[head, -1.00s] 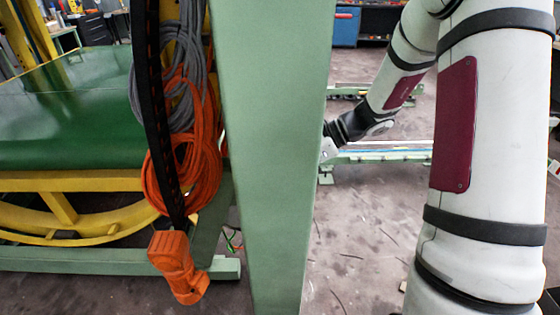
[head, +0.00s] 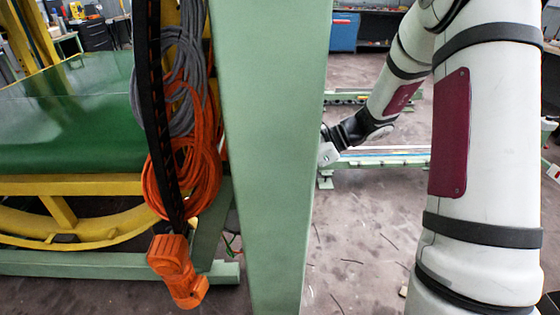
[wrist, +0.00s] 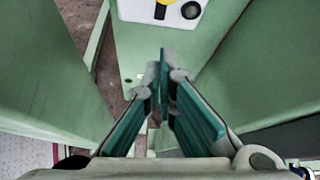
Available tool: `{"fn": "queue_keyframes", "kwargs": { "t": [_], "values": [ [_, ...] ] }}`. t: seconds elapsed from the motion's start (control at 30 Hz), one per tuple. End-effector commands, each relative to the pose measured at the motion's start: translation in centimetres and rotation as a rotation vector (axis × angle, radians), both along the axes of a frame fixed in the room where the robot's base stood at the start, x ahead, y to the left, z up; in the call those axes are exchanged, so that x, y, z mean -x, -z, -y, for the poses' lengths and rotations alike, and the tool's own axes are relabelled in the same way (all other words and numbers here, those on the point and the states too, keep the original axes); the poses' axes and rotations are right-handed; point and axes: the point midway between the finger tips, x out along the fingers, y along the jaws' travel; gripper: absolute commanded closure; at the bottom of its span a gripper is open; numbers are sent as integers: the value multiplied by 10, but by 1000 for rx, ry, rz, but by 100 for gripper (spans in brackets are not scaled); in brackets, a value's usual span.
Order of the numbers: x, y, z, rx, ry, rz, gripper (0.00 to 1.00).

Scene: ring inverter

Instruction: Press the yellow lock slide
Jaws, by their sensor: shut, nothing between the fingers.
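A white panel (wrist: 138,10) shows at the top edge of the wrist view. On it is a yellow part (wrist: 167,2), cut off by the picture's edge, so I cannot tell whether it is the lock slide. A round black knob (wrist: 190,10) sits beside it on the right. My gripper (wrist: 165,72) is shut and empty, its teal-padded fingers meeting at the tips, which appear just below the panel in the picture. I cannot tell the gap in depth. In the head view the fingers are hidden behind the green post.
The green post (head: 268,150) stands close in front of the head camera. Green frame walls (wrist: 45,80) flank my gripper on both sides. A green belt table (head: 70,120) stands at left.

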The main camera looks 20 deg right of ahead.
Motion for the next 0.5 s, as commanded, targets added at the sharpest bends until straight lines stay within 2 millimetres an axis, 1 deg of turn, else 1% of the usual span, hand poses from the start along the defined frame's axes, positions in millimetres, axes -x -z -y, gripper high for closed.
{"fn": "queue_keyframes", "kwargs": {
  "t": [0.03, 0.1, 0.2, 0.4, 0.5],
  "values": [
    [0, 0, 9, 2, 3, 2, 100],
    [7, -12, 22, 2, 4, 3, 100],
    [14, -23, 40, 4, 4, 3, 100],
    [24, -41, 67, 1, 4, 2, 100],
    [28, -46, 75, 1, 0, 1, 100]
  ]
}}
